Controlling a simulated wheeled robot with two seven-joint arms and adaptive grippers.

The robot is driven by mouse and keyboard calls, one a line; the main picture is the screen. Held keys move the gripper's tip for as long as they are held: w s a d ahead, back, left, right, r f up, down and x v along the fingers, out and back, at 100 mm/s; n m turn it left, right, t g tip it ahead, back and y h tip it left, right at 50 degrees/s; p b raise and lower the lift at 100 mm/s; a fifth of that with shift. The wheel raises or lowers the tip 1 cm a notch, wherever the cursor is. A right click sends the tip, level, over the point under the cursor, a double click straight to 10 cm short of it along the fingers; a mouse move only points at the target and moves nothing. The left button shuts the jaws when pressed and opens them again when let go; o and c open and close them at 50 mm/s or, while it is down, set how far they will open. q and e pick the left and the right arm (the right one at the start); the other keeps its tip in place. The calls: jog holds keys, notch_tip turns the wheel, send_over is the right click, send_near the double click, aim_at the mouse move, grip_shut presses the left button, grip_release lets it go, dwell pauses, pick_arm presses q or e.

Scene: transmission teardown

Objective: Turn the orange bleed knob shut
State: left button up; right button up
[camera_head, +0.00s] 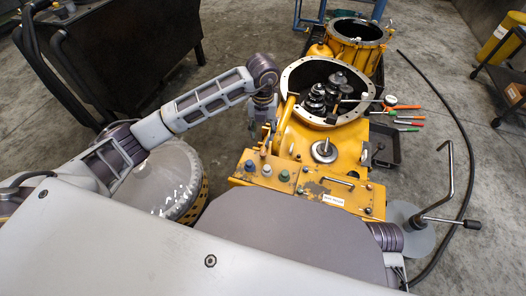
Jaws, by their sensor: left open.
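The yellow transmission housing (318,158) stands in front of me, its round flange open on top with dark gear parts (325,92) inside. My left gripper (262,128) points down beside the left side of the housing, near the flange; it is open, with nothing visible between its fingers. I cannot pick out the orange bleed knob for certain. It may be hidden behind the gripper or blend into the yellow casing. My right gripper is out of view.
A dark tray (385,157) and bright-handled tools (405,123) lie right of the housing. A bent metal crank (450,180) stands front right. A black hose (455,125) curves over the floor. A second yellow casing (358,42) stands behind. A dark bin (130,45) is back left.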

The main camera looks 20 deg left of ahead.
pick_arm(q)
jog(key=b, duration=0.2)
send_over(263, 153)
notch_tip(263, 153, down, 6)
jog(key=shift+f, duration=0.15)
notch_tip(263, 153, down, 5)
jog(key=shift+f+b, duration=0.1)
jog(key=shift+b, duration=0.45)
jog(key=shift+f, duration=0.75)
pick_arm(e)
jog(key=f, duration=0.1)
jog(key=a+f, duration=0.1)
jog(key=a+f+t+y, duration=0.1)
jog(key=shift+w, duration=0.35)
pick_arm(q)
jog(key=shift+c, duration=0.2)
grip_shut()
